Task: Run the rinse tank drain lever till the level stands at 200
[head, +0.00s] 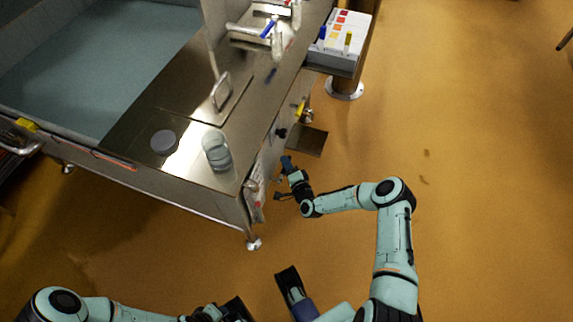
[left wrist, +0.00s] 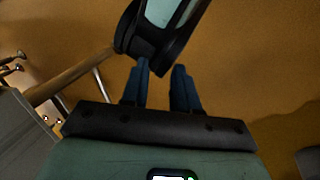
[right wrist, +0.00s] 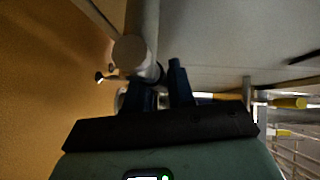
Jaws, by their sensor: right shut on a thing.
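My right gripper (head: 284,178) is at the front side of the steel bench, below its top edge. In the right wrist view, its two blue fingers (right wrist: 163,88) are close together beside a grey pipe with a round end (right wrist: 130,50). They are shut on what seems to be the drain lever, mostly hidden by the fingers. The rinse tank, apparently the clear vessel (head: 217,152) on the bench, holds some liquid; I cannot read its level. In the left wrist view, my left gripper (left wrist: 162,85) is open and empty, with a dark arm link beyond it.
The steel bench (head: 190,105) carries a grey disc (head: 163,142) and a handle (head: 221,92). A large vat (head: 95,60) stands at the left. A yellow handle (head: 300,108) projects from the bench side and a white box (head: 338,40) is beyond.

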